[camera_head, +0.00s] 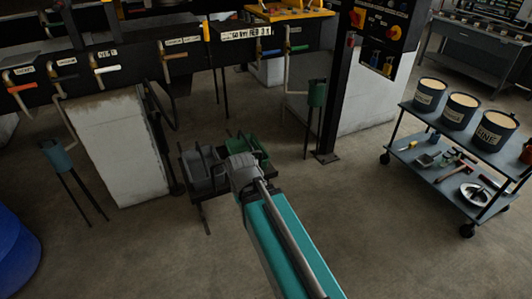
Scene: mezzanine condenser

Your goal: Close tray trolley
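A low dark frame (206,218) stands on the floor near the middle of the camera_head view. It carries grey trays or bins (199,170) and a green one (258,149); I cannot tell for sure that this is the tray trolley, or whether it is open. My teal arm reaches up from the bottom, and its grey end (243,172) overlaps the right part of this frame in the picture. Fingers cannot be made out there, and contact cannot be judged. A two-shelf trolley (428,188) stands at the right.
The right trolley holds three labelled buckets (461,110) on top and tools below. A dark labelled beam (130,66) with levers crosses behind, with pale blocks (120,150) under it. A blue drum (15,250) is at lower left. Floor in front is clear.

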